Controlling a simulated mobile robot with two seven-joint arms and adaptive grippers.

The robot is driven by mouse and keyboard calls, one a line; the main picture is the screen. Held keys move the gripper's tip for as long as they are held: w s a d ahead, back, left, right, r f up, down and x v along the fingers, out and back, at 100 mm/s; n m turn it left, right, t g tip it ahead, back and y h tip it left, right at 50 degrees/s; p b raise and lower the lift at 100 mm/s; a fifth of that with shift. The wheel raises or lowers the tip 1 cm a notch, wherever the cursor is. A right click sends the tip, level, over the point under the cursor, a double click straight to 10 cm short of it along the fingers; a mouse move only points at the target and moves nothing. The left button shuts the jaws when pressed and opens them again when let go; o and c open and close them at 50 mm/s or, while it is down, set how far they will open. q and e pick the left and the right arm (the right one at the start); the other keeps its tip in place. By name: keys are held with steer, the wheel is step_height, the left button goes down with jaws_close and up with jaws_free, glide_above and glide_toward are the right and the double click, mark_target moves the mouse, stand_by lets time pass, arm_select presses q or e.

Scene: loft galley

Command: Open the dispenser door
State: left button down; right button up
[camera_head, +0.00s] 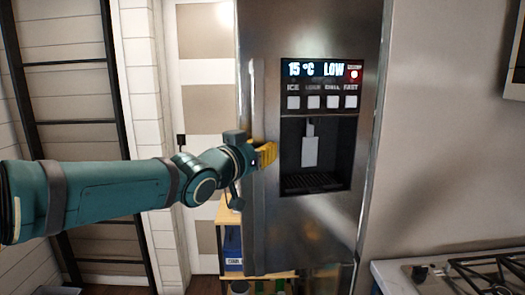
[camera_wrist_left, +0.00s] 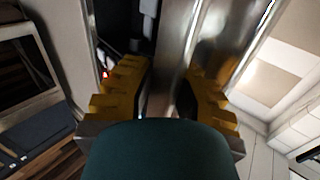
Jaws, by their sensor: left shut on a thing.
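The dispenser door (camera_head: 310,215) is the tall steel front of the fridge, with a lit control panel (camera_head: 320,82) and a dark recess (camera_head: 300,160) holding a pale paddle. A vertical steel handle (camera_head: 244,100) runs along its left edge. My left gripper (camera_head: 264,155) is at this handle, left of the recess. In the left wrist view, its yellow fingers (camera_wrist_left: 165,88) stand on either side of the steel handle (camera_wrist_left: 180,50), shut on it. The exact finger contact is partly hidden. I cannot make out any gap at the door's edge. My right gripper is not in view.
A gas cooktop (camera_head: 455,275) sits on the counter at lower right, beside a plain wall. A low wooden shelf (camera_head: 231,213) with a blue box (camera_head: 232,250) stands behind my left arm. A panelled white door (camera_head: 205,110) and a black ladder-like frame (camera_head: 115,75) are at left.

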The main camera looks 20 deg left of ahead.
arm_select(q)
steer(key=shift+s+a+f, duration=0.1)
steer(key=shift+a, duration=0.35)
steer(key=c, duration=1)
jaws_free()
steer(key=shift+s+a, duration=0.1)
steer(key=shift+a, duration=0.05)
steer(key=shift+o, duration=1.3)
steer(key=shift+s+a, duration=0.25)
steer(key=v, duration=1.1)
steer(key=shift+s+d, duration=0.3)
steer(key=shift+s, duration=0.05)
